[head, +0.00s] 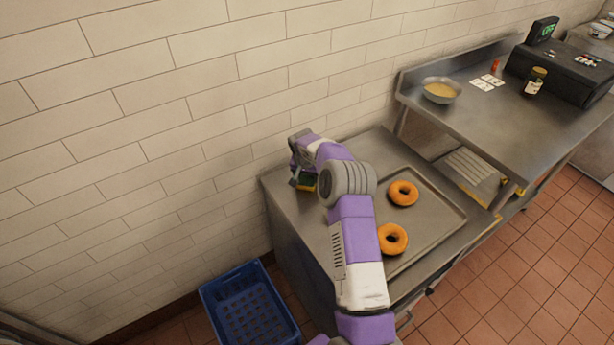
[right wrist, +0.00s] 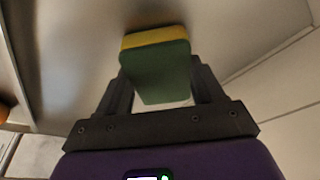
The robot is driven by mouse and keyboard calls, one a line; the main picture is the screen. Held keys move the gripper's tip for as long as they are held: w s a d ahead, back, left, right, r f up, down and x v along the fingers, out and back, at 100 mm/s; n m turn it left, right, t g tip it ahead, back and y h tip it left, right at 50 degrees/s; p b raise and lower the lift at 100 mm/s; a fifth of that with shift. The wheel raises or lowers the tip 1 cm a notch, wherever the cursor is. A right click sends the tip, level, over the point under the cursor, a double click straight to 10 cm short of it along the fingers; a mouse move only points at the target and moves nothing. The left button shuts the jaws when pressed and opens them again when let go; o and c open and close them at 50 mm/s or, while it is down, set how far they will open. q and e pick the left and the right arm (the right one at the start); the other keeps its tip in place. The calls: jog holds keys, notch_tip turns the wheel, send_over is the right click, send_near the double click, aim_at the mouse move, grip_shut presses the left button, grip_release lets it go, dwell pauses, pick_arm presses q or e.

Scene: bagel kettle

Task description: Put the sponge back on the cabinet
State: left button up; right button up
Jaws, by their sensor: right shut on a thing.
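The sponge, yellow on one side and green on the other, is between the fingers of my right gripper in the right wrist view (right wrist: 158,75). My right gripper (right wrist: 158,95) is shut on it. In the head view the right gripper (head: 298,178) is at the back left corner of the steel cabinet (head: 283,204), near the tiled wall. A small part of the sponge (head: 308,183) shows there beside the gripper. Whether the sponge touches the cabinet top is hard to tell. My left gripper is not in view.
A metal tray (head: 440,212) with two bagels (head: 403,193) lies on the cabinet, right of my arm. A blue crate (head: 248,308) stands on the floor at the left.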

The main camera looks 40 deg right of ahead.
jog(key=o, duration=1)
jog(key=shift+f, duration=0.1)
jog(key=shift+r, duration=0.25)
jog(key=p+v, duration=0.3)
jog(key=v, duration=0.9)
